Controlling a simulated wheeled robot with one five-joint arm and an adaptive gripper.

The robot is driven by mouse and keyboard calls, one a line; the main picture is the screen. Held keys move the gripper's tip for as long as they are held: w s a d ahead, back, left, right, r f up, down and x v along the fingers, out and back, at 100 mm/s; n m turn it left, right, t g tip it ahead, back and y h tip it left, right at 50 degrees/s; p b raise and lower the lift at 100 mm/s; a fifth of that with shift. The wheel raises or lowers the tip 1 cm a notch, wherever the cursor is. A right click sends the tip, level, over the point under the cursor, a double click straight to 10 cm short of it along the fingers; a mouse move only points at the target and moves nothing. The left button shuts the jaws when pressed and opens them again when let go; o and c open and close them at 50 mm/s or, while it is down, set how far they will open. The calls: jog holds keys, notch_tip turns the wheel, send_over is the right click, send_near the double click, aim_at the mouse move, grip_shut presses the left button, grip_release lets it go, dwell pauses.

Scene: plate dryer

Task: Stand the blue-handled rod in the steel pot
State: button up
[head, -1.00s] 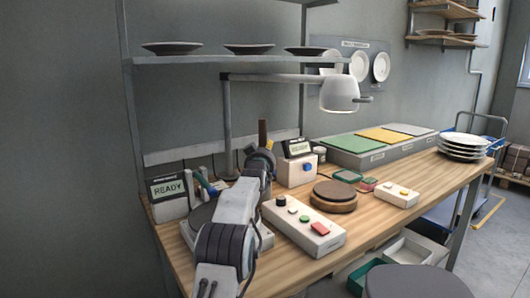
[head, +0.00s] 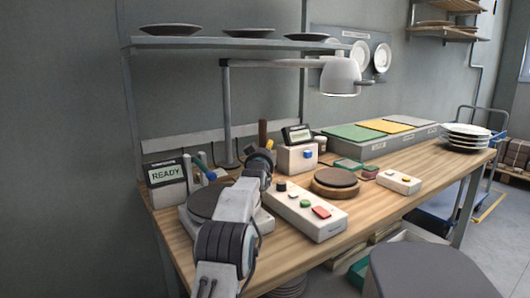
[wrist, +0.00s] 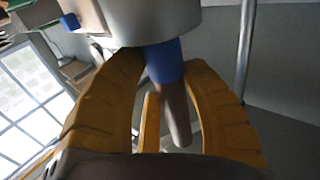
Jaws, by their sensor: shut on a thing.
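In the wrist view my gripper (wrist: 160,75) has its yellow fingers closed around the blue handle (wrist: 165,62) of the rod. The rod's grey-brown shaft (wrist: 178,115) runs down between the fingers. A large pale grey cylinder (wrist: 150,22), which looks like the steel pot, fills the top of the view and overlaps the handle's upper end. I cannot tell whether they touch. In the head view my gripper (head: 262,160) is over the bench behind my arm, mostly hidden. A brown upright piece (head: 263,132) shows above it; I cannot tell if it is the rod.
A READY display (head: 165,174) and blue and teal handles (head: 208,170) stand left of my arm. A lamp (head: 341,75) hangs above the bench.

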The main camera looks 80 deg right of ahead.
jog(key=o, duration=1.2)
jog(key=shift+c, duration=0.2)
jog(key=shift+o, duration=0.5)
